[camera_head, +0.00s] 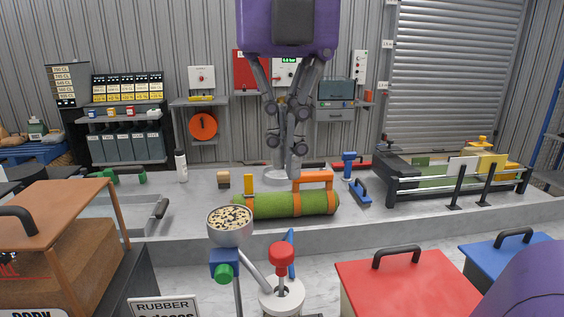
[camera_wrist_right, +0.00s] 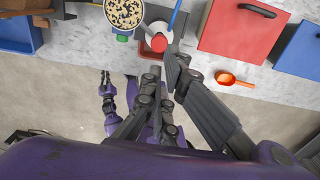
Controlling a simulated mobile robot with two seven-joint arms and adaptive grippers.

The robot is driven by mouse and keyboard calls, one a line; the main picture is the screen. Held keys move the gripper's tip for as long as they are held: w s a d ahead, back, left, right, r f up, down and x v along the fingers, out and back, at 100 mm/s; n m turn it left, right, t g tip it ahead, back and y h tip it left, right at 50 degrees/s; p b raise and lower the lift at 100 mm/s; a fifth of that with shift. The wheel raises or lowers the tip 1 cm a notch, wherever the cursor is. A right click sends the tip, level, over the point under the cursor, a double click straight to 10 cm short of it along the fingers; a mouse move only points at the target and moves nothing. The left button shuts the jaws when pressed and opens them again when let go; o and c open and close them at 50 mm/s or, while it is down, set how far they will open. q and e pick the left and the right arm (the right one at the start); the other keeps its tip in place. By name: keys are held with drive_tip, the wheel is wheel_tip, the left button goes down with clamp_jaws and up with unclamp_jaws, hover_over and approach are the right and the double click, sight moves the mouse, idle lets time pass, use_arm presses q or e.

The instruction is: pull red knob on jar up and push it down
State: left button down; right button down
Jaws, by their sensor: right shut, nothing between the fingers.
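The jar (camera_head: 282,298) is white and stands at the near edge of the scene in the head view, with a red knob (camera_head: 282,253) on top. In the right wrist view the red knob (camera_wrist_right: 159,42) shows from above on the white jar (camera_wrist_right: 152,28). My right gripper (camera_head: 286,178) hangs from above in the head view, fingers pointing down, shut and empty. In the right wrist view its fingertips (camera_wrist_right: 166,60) are close beside the knob in the picture; the height gap is unclear, and I see no grip on it.
A bowl of seeds (camera_head: 230,221) stands left of the jar, and a blue handle (camera_head: 291,240) rises right behind the knob. A red lidded box (camera_head: 408,284) is to the right. A green turf roll (camera_head: 285,205) lies on the bench behind. An orange scoop (camera_wrist_right: 235,79) lies at right.

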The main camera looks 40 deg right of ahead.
sight(286, 249)
drive_tip(key=f, duration=1.1)
drive_tip(key=shift+d+f, duration=0.25)
drive_tip(key=shift+f, duration=0.25)
